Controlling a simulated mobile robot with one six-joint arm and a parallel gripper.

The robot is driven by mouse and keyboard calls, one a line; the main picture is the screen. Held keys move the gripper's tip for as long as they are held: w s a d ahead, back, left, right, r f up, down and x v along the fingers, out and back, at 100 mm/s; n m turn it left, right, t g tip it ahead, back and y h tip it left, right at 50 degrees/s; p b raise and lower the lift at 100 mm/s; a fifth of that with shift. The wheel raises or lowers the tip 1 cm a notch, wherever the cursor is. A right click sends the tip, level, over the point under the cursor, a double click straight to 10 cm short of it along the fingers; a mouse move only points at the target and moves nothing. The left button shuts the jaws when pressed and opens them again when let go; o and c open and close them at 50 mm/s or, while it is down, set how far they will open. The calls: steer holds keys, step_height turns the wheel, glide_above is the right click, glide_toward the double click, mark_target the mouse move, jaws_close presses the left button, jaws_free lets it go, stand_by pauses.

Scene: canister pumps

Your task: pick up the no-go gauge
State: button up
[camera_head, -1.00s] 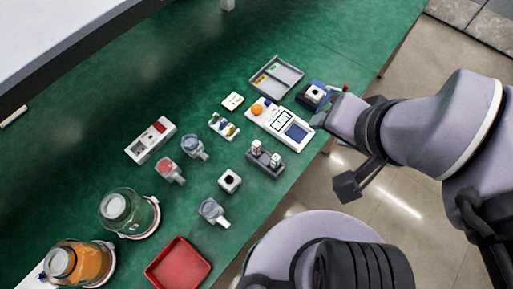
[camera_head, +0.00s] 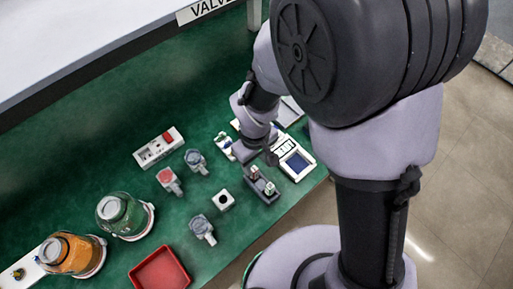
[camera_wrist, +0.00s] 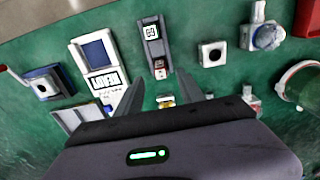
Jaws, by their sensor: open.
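A grey two-place holder (camera_head: 263,184) stands on the green bench and bears two small gauges. The gauge marked GO (camera_wrist: 151,33) is at the bench-edge end, at the top in the wrist view. The other gauge, with red marks, appears to be the no-go gauge (camera_wrist: 160,69); it also shows in the head view (camera_head: 254,172). Its lettering is too small to read. My gripper (camera_wrist: 162,78) is open and empty, its fingertips to either side of the red-marked gauge in the wrist picture. Its height above the gauge cannot be told. The arm hides the bench behind it.
A white meter (camera_head: 296,161) lies right of the holder. A white block with a black hole (camera_head: 223,200) and a grey-headed fitting (camera_head: 202,229) stand left of it. A red tray (camera_head: 160,270) and jars (camera_head: 124,212) are further left. Bare green bench lies between them.

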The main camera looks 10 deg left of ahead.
mark_target(254, 169)
steer(key=f+b, duration=0.1)
steer(key=f, duration=0.3)
steer(key=f+b, duration=0.1)
steer(key=f, duration=0.1)
steer(key=shift+w+a+f+b, duration=0.15)
steer(key=shift+a+f+b, duration=0.1)
steer(key=shift+f+b, duration=0.05)
steer(key=shift+r, duration=0.15)
steer(key=shift+c, duration=0.8)
jaws_close()
